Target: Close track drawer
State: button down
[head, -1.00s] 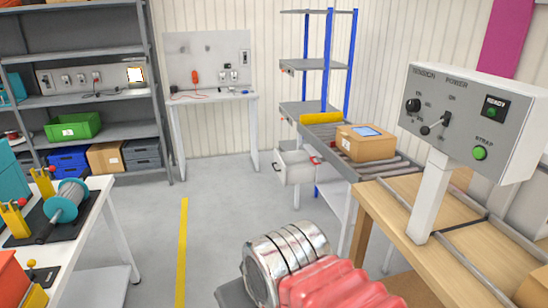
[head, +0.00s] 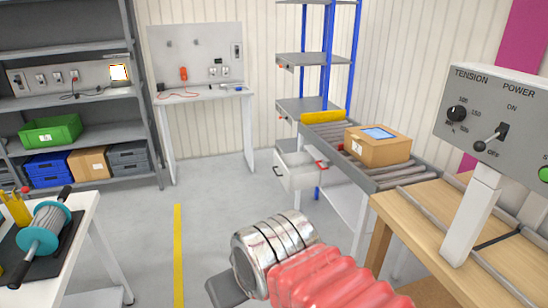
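A pale grey drawer (head: 297,176) sits under the left end of the roller track (head: 345,150), right of the picture's middle. Its front with a dark handle (head: 278,173) stands out to the left of the track frame, so it looks pulled open. My arm, with a silver wrist and a red ribbed sleeve, is at the bottom centre, nearer to me than the drawer. A dark grey piece of my gripper (head: 226,290) shows at the wrist's left. It is apart from the drawer, and its fingertips cannot be made out.
A wooden bench (head: 420,215) with a control box (head: 492,122) stands at right. A white table (head: 80,225) with a cable reel (head: 43,229) is at left. Clear floor with a yellow line (head: 178,245) lies between.

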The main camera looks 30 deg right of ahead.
aim_at(299, 170)
jog(key=u, duration=0.05)
jog(key=i, duration=2.5)
jog(key=z, duration=1.4)
jog(key=i, duration=0.85)
